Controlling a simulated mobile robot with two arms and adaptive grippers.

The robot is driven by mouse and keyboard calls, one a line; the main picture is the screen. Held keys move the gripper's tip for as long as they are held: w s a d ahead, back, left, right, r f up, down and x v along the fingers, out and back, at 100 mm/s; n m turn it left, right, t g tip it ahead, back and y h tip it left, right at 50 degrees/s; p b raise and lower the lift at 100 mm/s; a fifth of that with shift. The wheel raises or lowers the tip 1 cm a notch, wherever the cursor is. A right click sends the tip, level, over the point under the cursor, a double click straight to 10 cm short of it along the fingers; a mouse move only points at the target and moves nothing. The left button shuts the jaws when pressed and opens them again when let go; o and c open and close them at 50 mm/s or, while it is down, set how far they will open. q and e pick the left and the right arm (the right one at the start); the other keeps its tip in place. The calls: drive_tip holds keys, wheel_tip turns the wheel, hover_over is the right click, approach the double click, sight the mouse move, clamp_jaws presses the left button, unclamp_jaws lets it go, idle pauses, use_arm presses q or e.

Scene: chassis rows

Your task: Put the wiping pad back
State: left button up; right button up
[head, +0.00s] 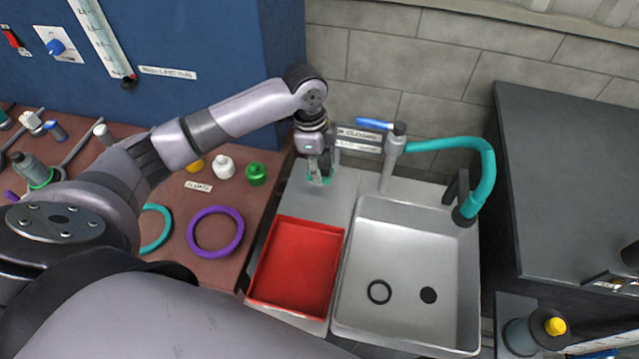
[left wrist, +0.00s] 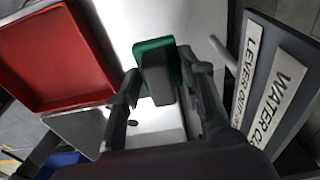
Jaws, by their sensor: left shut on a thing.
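My left gripper (head: 319,172) hangs over the steel drainboard, behind the red tray and left of the tap. In the left wrist view my left gripper (left wrist: 166,88) is shut on the wiping pad (left wrist: 155,55), a small block with a green layer and a dark grey part. In the head view only a little green of the wiping pad (head: 326,181) shows between the fingers. Whether it touches the drainboard is hard to tell. The red tray (head: 298,267) is empty and also shows in the left wrist view (left wrist: 62,97). My right gripper is not in view.
A steel sink (head: 405,245) with a dark ring (head: 379,292) in it lies right of the tray. A tap (head: 392,150) with a teal hose (head: 480,150) stands behind it. Label plates (head: 360,136) are close beside my gripper. The brown bench (head: 190,265) holds rings and bottles.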

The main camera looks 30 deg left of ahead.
sight(321, 196)
use_arm(q)
wheel_tip(321, 196, down, 8)
drive_tip(key=shift+f+p, duration=0.1)
drive_tip(key=shift+p, duration=0.2)
drive_tip(key=shift+f, duration=0.15)
drive_tip(key=o, duration=1.1)
drive_tip(key=r, duration=0.4)
drive_tip(key=a+r, duration=0.1)
drive_tip(key=r, duration=0.3)
drive_tip(key=r+b, duration=0.1)
drive_tip(key=r, duration=0.3)
drive_tip(key=shift+s+a+r, duration=0.15)
drive_tip(key=shift+r, duration=0.05)
drive_tip(key=shift+f, duration=0.1)
